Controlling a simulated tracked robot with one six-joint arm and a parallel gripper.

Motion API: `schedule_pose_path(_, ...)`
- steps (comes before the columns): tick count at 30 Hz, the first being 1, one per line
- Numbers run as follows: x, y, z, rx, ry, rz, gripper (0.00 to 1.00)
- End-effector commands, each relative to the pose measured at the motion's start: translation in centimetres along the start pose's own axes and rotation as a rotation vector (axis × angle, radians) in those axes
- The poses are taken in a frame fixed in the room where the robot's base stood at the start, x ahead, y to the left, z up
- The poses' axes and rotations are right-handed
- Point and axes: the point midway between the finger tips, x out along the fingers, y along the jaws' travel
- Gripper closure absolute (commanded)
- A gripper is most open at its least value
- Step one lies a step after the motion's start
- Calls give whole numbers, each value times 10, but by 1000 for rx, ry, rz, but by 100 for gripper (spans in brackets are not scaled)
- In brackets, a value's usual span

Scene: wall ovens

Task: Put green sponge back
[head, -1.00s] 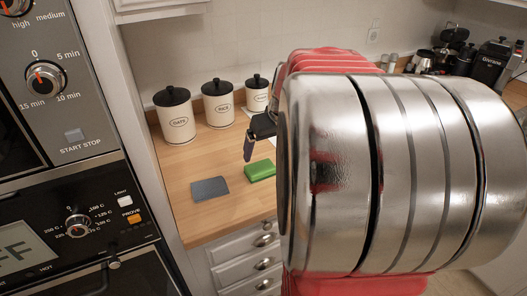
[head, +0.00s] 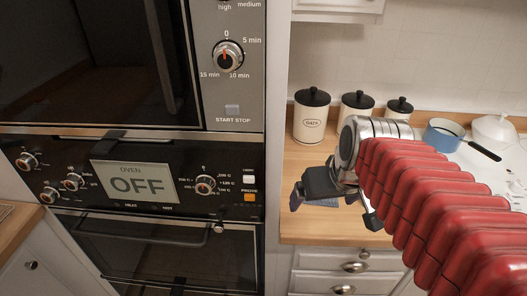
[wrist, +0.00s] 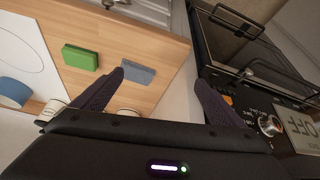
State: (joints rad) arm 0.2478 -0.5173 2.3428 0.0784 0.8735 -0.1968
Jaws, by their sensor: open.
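The green sponge (wrist: 80,58) lies on the wooden counter in the wrist view, left of a flat grey-blue pad (wrist: 137,71). A small gap of bare wood separates them. In the head view I cannot see the sponge; my arm and gripper cover that part of the counter. My gripper (head: 335,208) is in front of the counter, close to the oven's right side. It is open and empty. In the wrist view its dark fingers (wrist: 160,82) are spread, with the left fingertip near the pad and the sponge farther left.
The wall oven (head: 140,165), its display reading OFF, stands left of my gripper. Canisters (head: 311,118) line the back of the counter (head: 305,232). A blue pan (head: 443,136) and a white lidded pot (head: 493,130) are at the right. Drawers (head: 340,262) are below.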

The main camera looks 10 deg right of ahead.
Motion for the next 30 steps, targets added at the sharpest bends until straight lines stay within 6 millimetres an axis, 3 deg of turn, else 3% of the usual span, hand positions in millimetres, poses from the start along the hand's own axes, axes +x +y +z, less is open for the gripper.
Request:
schedule_pose_path(3, -9, -29, 22, -37, 19, -19, 8)
schedule_pose_path(9, -17, -58, 54, -71, 39, -43, 8)
schedule_pose_path(15, -18, -65, 64, -77, 44, -49, 8)
schedule_pose_path(30, -18, -64, 63, -76, 44, -49, 8)
